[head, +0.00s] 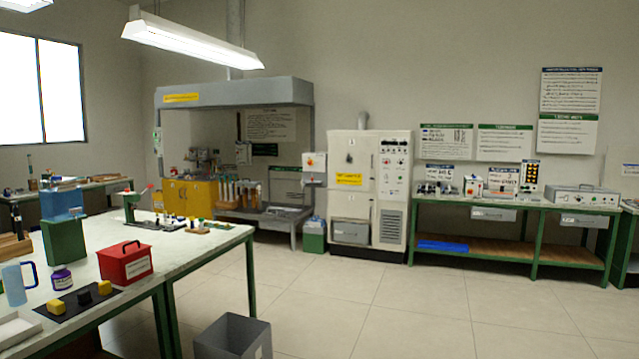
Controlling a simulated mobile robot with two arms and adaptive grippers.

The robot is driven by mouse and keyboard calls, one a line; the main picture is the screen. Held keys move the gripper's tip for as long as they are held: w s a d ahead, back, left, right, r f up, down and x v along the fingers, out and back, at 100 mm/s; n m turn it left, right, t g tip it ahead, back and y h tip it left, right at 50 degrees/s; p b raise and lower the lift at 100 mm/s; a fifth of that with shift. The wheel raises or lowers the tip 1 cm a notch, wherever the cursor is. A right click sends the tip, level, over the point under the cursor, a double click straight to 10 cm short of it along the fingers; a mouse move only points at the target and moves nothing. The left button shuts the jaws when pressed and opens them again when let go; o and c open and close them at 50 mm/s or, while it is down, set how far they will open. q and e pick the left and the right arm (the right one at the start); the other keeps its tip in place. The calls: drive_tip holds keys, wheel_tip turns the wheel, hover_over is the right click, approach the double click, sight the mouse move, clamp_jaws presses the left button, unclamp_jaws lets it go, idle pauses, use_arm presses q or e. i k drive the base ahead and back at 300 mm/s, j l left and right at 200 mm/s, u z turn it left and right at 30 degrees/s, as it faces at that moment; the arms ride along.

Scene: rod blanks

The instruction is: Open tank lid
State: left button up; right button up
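I cannot tell for sure which thing is the tank. A red box (125,265) with a dark handle on its top and a white label on its front stands on the near white-topped table (205,245) at the left; its top looks closed. Behind it to the left, a blue box-like container (61,204) sits on a green block (65,241). Neither of my grippers is in view.
A light blue jug (14,284), a purple jar (61,278) and a black mat (75,304) with small blocks crowd the near table. A grey bin (232,338) stands on the floor. A white cabinet (368,190) is at the back. The middle floor is clear.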

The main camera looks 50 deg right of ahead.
sight(248, 184)
drive_tip(key=z, duration=1.25)
drive_tip(key=i+z, duration=0.25)
drive_tip(key=i, duration=0.2)
drive_tip(key=i+l+z, duration=0.25)
drive_tip(key=i+z, duration=0.2)
drive_tip(key=i, duration=0.75)
drive_tip(key=i+j+z, duration=0.15)
drive_tip(key=i+z, duration=0.25)
drive_tip(key=i, duration=0.8)
drive_tip(key=i+u, duration=0.2)
drive_tip(key=i, duration=0.3)
drive_tip(key=i+u, duration=0.2)
drive_tip(key=i, duration=0.35)
drive_tip(key=i+u, duration=0.2)
drive_tip(key=i, duration=0.3)
drive_tip(key=i+l+u, duration=0.2)
drive_tip(key=i, duration=0.3)
drive_tip(key=i+l+u, duration=0.2)
drive_tip(key=i, duration=0.3)
drive_tip(key=i+j+u, duration=0.15)
drive_tip(key=i, duration=0.6)
drive_tip(key=i+u, duration=0.2)
drive_tip(key=i, duration=0.6)
drive_tip(key=i+l+u, duration=0.15)
drive_tip(key=i, duration=0.6)
drive_tip(key=i+l+u, duration=0.2)
drive_tip(key=i, duration=0.55)
drive_tip(key=i+u, duration=0.35)
drive_tip(key=i, duration=1.2)
